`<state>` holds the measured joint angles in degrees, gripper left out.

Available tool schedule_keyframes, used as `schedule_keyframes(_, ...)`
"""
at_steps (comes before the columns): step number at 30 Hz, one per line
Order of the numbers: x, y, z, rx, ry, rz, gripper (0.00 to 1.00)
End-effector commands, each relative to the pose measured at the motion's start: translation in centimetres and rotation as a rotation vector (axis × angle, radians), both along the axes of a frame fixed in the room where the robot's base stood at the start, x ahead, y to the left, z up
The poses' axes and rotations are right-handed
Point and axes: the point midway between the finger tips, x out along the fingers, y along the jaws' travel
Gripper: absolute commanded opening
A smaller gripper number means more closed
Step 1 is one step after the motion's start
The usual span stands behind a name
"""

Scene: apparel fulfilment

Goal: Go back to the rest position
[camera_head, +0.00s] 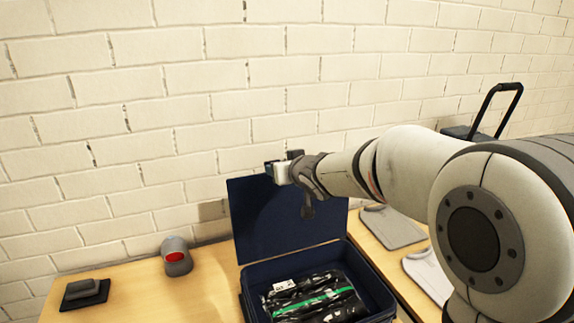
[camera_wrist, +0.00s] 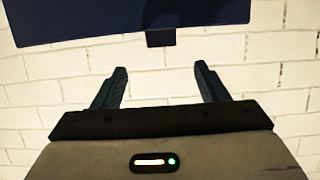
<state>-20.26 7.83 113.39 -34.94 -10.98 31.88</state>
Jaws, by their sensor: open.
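My gripper (camera_head: 277,172) is raised above the table, near the top edge of the open lid of a dark blue case. In the wrist view my gripper (camera_wrist: 160,85) has its two dark fingers spread apart with nothing between them, facing the white brick wall. The dark blue lid (camera_wrist: 90,18) shows at the top of the wrist view, with a small tab. In the head view the blue case (camera_head: 372,290) stands on the table with its lid upright. Inside it lies a dark packed item (camera_head: 312,298) with a green stripe and a white label.
A grey device with a red spot (camera_head: 176,256) and a dark flat stack (camera_head: 85,293) stand on the wooden table (camera_head: 135,285) at left. Folded grey (camera_head: 391,227) and pale (camera_head: 428,272) garments lie right of the case. A black handle (camera_head: 500,100) rises at far right.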

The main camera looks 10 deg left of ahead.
Motion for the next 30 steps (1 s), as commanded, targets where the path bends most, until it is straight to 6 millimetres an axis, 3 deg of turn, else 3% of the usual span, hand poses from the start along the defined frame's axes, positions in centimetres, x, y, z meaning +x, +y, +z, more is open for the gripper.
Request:
schedule_keyframes(4,-1.0,-3.0,-0.1,-0.030,0.032,-0.065,0.67)
schedule_keyframes(8,-4.6,-9.5,-1.1,-0.102,0.134,-0.207,0.67)
schedule_keyframes(12,-11.8,-17.0,-3.6,-0.180,0.322,-0.358,0.67)
schedule_keyframes(15,-18.0,-20.6,-5.9,-0.213,0.478,-0.426,0.67)
schedule_keyframes(18,-23.9,-22.7,-8.0,-0.226,0.623,-0.455,0.67)
schedule_keyframes(22,-29.7,-23.5,-10.1,-0.223,0.768,-0.454,0.67)
schedule_keyframes(25,-32.3,-23.5,-11.0,-0.217,0.834,-0.445,0.67)
schedule_keyframes(30,-33.5,-23.4,-11.4,-0.214,0.868,-0.436,0.67)
